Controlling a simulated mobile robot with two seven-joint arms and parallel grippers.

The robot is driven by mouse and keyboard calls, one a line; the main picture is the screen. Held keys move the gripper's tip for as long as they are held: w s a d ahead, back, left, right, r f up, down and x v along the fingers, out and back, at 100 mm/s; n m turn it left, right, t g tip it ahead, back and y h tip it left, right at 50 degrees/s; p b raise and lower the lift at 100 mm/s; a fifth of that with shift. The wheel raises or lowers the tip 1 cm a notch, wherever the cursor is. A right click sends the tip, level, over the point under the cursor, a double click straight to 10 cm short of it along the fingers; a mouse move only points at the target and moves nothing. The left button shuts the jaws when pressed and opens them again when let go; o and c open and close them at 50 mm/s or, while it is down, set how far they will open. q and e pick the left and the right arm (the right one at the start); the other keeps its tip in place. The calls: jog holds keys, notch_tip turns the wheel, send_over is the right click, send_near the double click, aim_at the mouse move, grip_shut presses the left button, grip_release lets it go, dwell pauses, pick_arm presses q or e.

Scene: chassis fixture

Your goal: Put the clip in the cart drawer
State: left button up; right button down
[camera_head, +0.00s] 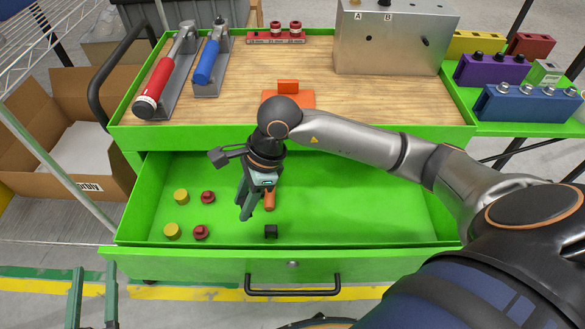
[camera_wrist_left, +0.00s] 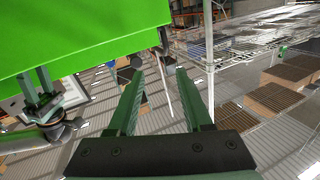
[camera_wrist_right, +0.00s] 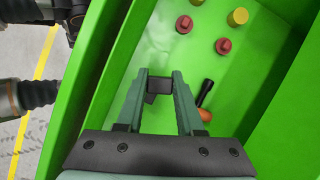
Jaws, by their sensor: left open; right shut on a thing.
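The cart drawer (camera_head: 340,210) is pulled open below the cart top, green inside. My right gripper (camera_head: 246,211) points down into it; the right wrist view shows its fingers (camera_wrist_right: 160,80) closed on a small dark block, which looks like the clip (camera_wrist_right: 159,84). In the head view the clip is hidden by the fingers.
The drawer also holds yellow knobs (camera_head: 181,196), red knobs (camera_head: 207,197) and an orange-handled tool (camera_head: 269,201). Its right half looks clear. The drawer front (camera_head: 220,268) has a black handle.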

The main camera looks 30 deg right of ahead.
jog(key=f+m+b, duration=0.1)
jog(key=m+b, duration=0.1)
jog(key=shift+w+a+f+m+t, duration=0.3)
jog(key=shift+w+a+f+t, duration=0.05)
jog(key=shift+w+a+t, duration=0.05)
jog(key=shift+w+a+f+m+t+h+b, duration=0.1)
jog(key=shift+w+m+t+h+b, duration=0.15)
jog(key=shift+m, duration=0.45)
notch_tip(320, 180, down, 6)
jog(key=shift+r+b, duration=0.1)
jog(key=shift+b, duration=0.7)
pick_arm(q)
jog(key=s+d+r+m+t+h, duration=0.1)
jog(key=s+r+m+t+h, duration=0.1)
jog(key=r, duration=0.5)
jog(key=s+r+m+t+h+b, duration=0.1)
jog(key=s+r+m+t+h, duration=0.2)
jog(key=r, duration=0.4)
jog(key=shift+s+d+r+m+h, duration=0.2)
jog(key=shift+d+m+h, duration=0.35)
jog(key=shift+h, duration=0.85)
pick_arm(e)
jog(key=shift+f, duration=2)
pick_arm(q)
jog(key=shift+s+a, duration=0.1)
jog(key=shift+a, duration=0.05)
pick_arm(e)
jog(key=shift+f, duration=0.1)
